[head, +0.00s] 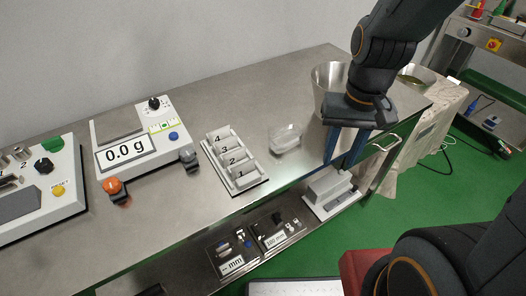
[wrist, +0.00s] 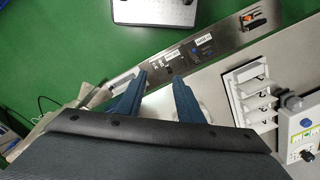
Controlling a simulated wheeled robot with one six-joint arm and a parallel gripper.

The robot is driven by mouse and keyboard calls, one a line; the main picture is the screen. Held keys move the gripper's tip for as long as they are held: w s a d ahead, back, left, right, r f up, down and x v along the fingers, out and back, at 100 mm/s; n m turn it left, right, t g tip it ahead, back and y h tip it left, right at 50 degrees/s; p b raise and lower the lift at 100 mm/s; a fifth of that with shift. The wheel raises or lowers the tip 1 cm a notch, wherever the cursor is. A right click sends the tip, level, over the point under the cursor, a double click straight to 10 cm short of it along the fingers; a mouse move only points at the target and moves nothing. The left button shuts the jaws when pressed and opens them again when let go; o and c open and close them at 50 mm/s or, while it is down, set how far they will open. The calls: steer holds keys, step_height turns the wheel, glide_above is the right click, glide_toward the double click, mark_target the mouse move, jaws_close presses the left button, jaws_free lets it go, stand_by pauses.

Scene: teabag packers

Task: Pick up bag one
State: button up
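A white rack (head: 222,165) with slots numbered 1 to 4 stands near the front edge of the steel table, with slot 1 nearest the edge. Whitish pieces show in its slots, but I cannot tell a separate bag one from the rack parts. The rack also shows at the right of the wrist view (wrist: 262,82). My gripper (head: 340,162) is to the right of the rack, above the table's front right part, with its blue fingers pointing down. In the wrist view the fingers (wrist: 159,80) are apart with nothing between them.
A clear dish (head: 286,137) lies between the rack and my gripper. A metal bucket (head: 326,84) stands behind my gripper. A scale (head: 150,150) reading 0.0 g is left of the rack. A grey-white device (head: 331,190) sits at the front edge.

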steer(key=w+a+r+m+g+y+p, duration=0.1)
steer(key=w+a+r+m+y+p, duration=0.15)
steer(key=a+m+p, duration=0.55)
steer(key=m+g+y, duration=0.1)
steer(key=m, duration=0.2)
glide_toward(244, 162)
steer(key=f, duration=0.2)
steer(key=shift+a+p+x, duration=0.15)
steer(key=shift+p+x, duration=0.1)
steer(key=shift+x, duration=1.5)
steer(key=shift+a+p+x, duration=0.2)
steer(key=shift+p+x, duration=0.05)
steer(key=shift+x, duration=1.5)
steer(key=shift+s+r, duration=0.2)
jaws_close()
